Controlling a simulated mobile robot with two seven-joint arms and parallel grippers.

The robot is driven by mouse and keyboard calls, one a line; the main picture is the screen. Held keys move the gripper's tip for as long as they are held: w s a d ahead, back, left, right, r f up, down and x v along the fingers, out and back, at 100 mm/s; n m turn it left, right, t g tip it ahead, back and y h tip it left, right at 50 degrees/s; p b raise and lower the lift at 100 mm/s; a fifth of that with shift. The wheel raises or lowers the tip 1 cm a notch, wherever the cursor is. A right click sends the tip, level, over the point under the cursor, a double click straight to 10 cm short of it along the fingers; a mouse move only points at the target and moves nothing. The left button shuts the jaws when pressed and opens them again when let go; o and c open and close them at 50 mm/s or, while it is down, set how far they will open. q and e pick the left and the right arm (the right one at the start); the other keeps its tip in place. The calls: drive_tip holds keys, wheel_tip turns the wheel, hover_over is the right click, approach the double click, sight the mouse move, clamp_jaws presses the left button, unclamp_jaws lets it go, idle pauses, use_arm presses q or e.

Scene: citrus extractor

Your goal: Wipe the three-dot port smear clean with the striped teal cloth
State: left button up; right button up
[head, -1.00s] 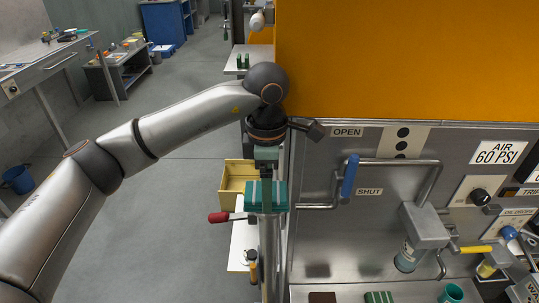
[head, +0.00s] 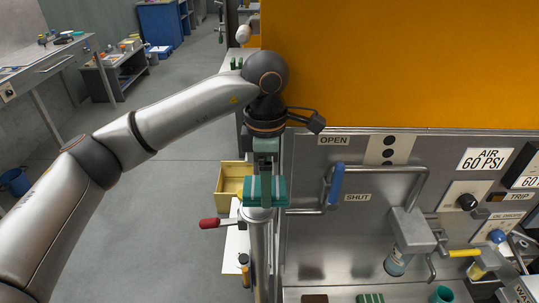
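My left gripper (head: 265,172) points down and is shut on a striped teal cloth (head: 252,191), a folded pad with pale stripes. It holds the cloth in the air, just left of the steel panel's left edge in the picture. A pale plate with black dots (head: 388,150) is on the panel to the right, below the orange cover. I cannot make out a smear there. Dark blurred patches (head: 312,272) show low on the panel; I cannot tell whether they are smears or reflections. My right gripper is not in view.
A blue-handled bar (head: 336,184) stands out from the panel between the cloth and the dotted plate. A red-tipped lever (head: 208,223) is below left of the cloth. A green striped block (head: 370,298) and a teal cup (head: 442,294) stand on the bottom ledge.

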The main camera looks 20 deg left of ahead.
use_arm(q)
drive_tip(key=shift+r+p, duration=1.2)
drive_tip(key=shift+r, duration=1.1)
